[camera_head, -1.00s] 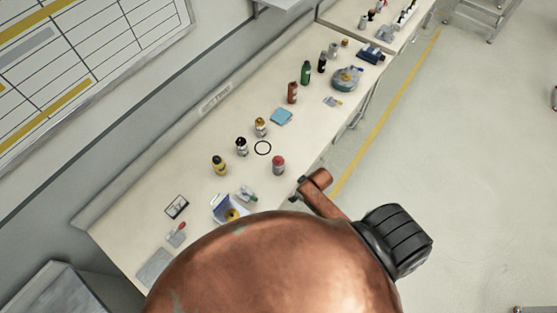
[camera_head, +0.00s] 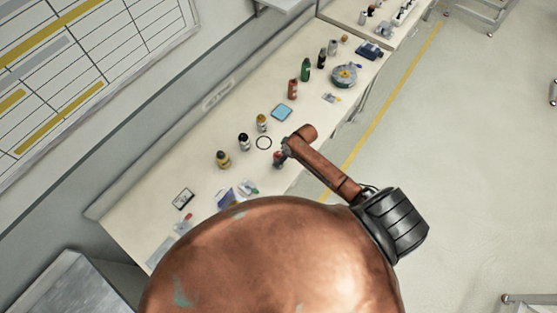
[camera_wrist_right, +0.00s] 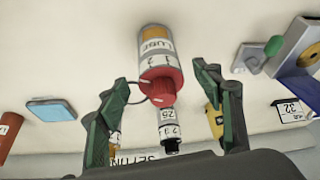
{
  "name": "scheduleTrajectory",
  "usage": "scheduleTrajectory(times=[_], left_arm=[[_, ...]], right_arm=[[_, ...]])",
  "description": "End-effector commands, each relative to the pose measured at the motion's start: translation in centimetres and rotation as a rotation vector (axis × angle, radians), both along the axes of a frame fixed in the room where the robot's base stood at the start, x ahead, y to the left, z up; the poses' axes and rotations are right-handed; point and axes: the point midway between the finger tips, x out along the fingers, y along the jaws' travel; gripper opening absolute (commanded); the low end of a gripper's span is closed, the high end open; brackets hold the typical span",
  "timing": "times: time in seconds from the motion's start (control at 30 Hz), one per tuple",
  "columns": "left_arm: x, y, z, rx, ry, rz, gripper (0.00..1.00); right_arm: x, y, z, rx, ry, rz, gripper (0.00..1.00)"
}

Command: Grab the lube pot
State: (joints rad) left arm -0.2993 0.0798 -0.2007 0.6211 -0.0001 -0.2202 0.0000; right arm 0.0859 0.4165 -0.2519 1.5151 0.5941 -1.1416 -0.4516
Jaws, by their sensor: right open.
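The lube pot (camera_wrist_right: 156,50) is a small grey pot with a red cap and an orange label reading LUBE. In the wrist view it stands between the spread green fingers of my right gripper (camera_wrist_right: 161,82), apart from both, with its cap toward the camera. In the head view the pot (camera_head: 278,161) is on the bench near its front edge, partly hidden by my right gripper (camera_head: 285,150). The right gripper is open and empty. My left gripper is not in view.
A black-capped bottle (camera_head: 243,141), a yellow bottle (camera_head: 222,159) and an amber one (camera_head: 262,122) stand nearby. A blue pad (camera_head: 282,113) lies farther along the bench.

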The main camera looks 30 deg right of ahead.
Motion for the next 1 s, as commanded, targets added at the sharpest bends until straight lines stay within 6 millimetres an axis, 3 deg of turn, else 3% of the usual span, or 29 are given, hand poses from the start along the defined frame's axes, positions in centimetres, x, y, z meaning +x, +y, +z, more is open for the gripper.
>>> scheduleTrajectory(times=[0.2,0.5,1.0], left_arm=[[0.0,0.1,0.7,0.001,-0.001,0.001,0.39],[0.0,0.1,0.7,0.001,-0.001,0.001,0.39],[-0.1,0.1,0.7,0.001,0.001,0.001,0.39]], right_arm=[[0.7,0.6,-2.0,0.0,0.002,-0.001,0.6],[0.8,0.7,-2.4,0.0,0.0,0.0,0.6],[0.8,0.7,-2.4,0.0,0.0,0.0,0.27]])
